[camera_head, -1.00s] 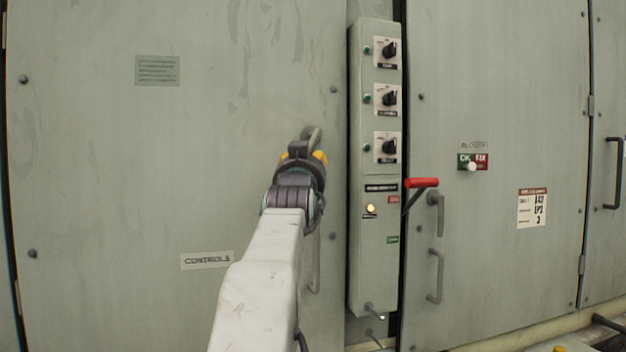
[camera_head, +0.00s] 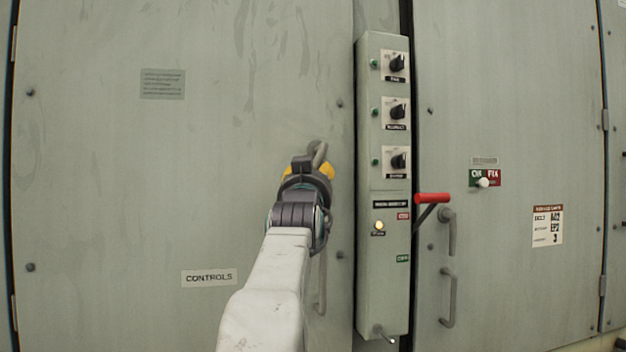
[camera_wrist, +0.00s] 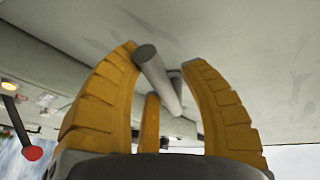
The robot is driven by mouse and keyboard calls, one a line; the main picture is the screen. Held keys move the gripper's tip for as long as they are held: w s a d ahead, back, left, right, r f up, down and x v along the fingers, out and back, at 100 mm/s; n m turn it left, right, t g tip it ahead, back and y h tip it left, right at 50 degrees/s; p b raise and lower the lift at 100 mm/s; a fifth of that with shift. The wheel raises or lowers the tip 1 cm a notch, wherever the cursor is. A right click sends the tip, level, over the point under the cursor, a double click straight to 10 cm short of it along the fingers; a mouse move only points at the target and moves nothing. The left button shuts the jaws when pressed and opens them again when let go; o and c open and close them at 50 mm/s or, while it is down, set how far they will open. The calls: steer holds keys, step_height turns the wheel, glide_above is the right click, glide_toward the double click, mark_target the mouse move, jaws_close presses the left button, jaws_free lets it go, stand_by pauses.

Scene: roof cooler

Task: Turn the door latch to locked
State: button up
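My gripper (camera_head: 310,172) has yellow fingers and is raised at the right side of the large grey door marked CONTROLS. A grey curved handle (camera_head: 319,150), which looks like the door latch, shows just beyond it, its lower part hidden by my gripper. In the wrist view, the fingers (camera_wrist: 163,58) are spread, with a round grey bar (camera_wrist: 157,78) slanting between them. The bar lies close to the left finger; I cannot tell if they touch. No locked or unlocked mark is readable near the handle.
A narrow switch box (camera_head: 383,250) with three black knobs stands right of my gripper. A red-gripped lever (camera_head: 432,198) sticks out from its right side. A grey handle (camera_head: 449,300) is on the right door.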

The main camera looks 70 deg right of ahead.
steer(key=shift+o, duration=1.1)
steer(key=v, duration=1.2)
steer(key=w+a+f+n+t+y+p, duration=0.4)
steer(key=w+a+f+n+y+p, duration=0.45)
steer(key=w+a+f+y, duration=0.55)
steer(key=a+f+n+g+y+p, duration=0.1)
steer(key=a+f+n+y+p, duration=0.15)
steer(key=a+f, duration=0.45)
steer(key=a+f+n+g+y+p, duration=0.2)
steer(key=a+f+n+p, duration=0.15)
steer(key=a, duration=0.65)
steer(key=s+a+f+n+g+y+p, duration=0.1)
steer(key=s+a+f+n+g+p, duration=0.2)
steer(key=s+a, duration=0.4)
steer(key=shift+s+a+f+n+y+p, duration=0.2)
steer(key=shift+a+f+n+y+p, duration=0.25)
steer(key=shift+n, duration=0.7)
